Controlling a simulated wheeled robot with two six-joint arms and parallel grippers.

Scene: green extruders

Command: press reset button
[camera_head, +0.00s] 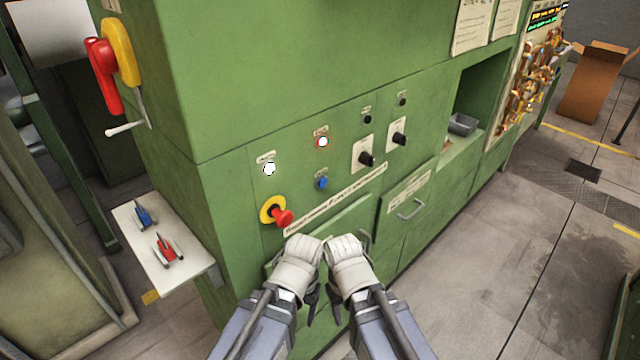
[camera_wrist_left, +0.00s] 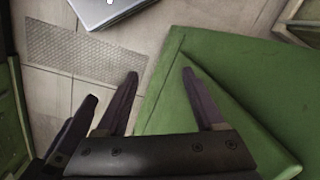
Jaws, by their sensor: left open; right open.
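A green machine panel in the head view carries the buttons. A blue button (camera_head: 322,183) sits at its lower middle, below a white button with a red ring (camera_head: 322,142). A plain white button (camera_head: 269,168) is to the left. A red mushroom button on a yellow base (camera_head: 278,213) is below that. The small labels are too blurred to read. My left gripper (camera_head: 311,300) and right gripper (camera_head: 334,303) are side by side below the buttons, apart from them. The left wrist view shows my left gripper (camera_wrist_left: 160,74) open and empty; the right one is open, its fingers partly hidden.
Two black rotary knobs (camera_head: 366,158) are right of the buttons. A drawer handle (camera_head: 411,209) is further right. A red and yellow switch (camera_head: 115,65) juts out at upper left. A white shelf (camera_head: 150,245) holds blue and red clamps.

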